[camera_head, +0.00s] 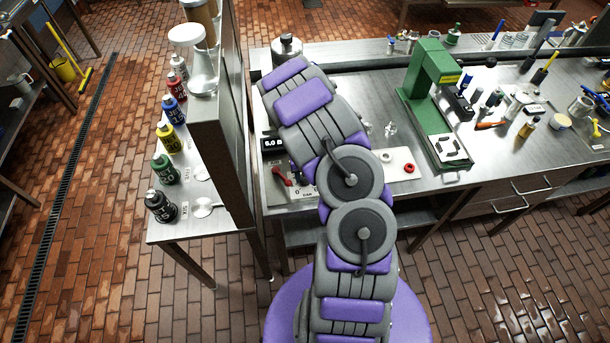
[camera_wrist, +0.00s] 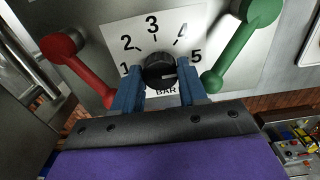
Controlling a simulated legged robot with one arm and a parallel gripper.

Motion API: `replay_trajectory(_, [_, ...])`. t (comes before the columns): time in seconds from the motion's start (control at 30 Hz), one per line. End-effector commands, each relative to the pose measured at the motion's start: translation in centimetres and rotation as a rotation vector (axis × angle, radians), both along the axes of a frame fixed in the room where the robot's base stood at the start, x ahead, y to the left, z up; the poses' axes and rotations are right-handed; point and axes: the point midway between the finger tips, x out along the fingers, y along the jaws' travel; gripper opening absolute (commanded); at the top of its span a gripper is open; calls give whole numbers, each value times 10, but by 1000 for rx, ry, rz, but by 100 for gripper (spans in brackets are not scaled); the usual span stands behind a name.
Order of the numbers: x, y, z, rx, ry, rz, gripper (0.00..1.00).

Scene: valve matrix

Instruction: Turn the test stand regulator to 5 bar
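The regulator is a round black knob (camera_wrist: 160,71) on a grey panel. A white dial plate (camera_wrist: 152,40) around it is marked 1 to 5, with BAR below. A pale mark on the knob points right, roughly below the 5. My gripper (camera_wrist: 159,80) has its blue fingers on both sides of the knob, with no clear gap, and looks shut on it.
A red lever (camera_wrist: 82,66) is left of the dial and a green lever (camera_wrist: 244,45) right of it, both near my fingers. In the head view a green press (camera_head: 432,75) stands on the steel bench (camera_head: 340,55). A shelf with several colored bottles is at left.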

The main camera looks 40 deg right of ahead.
Motion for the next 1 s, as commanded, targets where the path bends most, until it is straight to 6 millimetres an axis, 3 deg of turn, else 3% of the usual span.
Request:
replay_trajectory(0.27, [0, 0, 1, -1, -2, 1, 67])
replay_trajectory(0.57, [-1, 0, 3, -1, -1, 1, 67])
replay_trajectory(0.77, [0, -1, 23, -3, -4, 1, 67])
replay_trajectory(1.0, [0, -1, 65, -5, -4, 1, 67])
